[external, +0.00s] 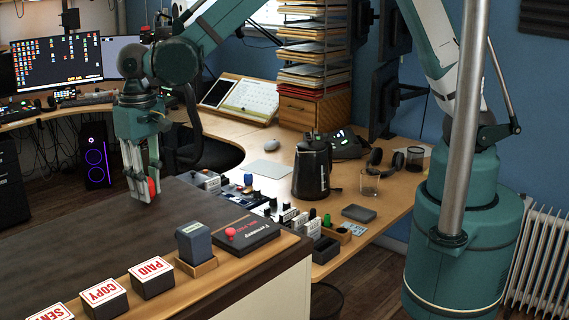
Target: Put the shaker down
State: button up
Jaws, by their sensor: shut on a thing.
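My gripper (142,190) points straight down over the dark desktop (90,240) at the left. It is shut on a small red thing (152,187), which appears to be the shaker. Only a rounded red part shows beside the right finger; the fingers hide the rest. The fingertips are very low, close to the desktop. I cannot tell whether the shaker touches it.
Stamp blocks (152,277) and a dark box with a red knob (246,234) line the desk's front edge. Several small devices (293,218) stand to the right. A black kettle-like jug (312,168) stands farther right. The dark desktop around my gripper is clear.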

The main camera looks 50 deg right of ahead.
jog(key=shift+f, duration=0.2)
jog(key=o, duration=0.9)
jog(key=shift+c, duration=0.2)
jog(key=shift+r, duration=0.2)
notch_tip(320, 180, up, 12)
dwell(0.5)
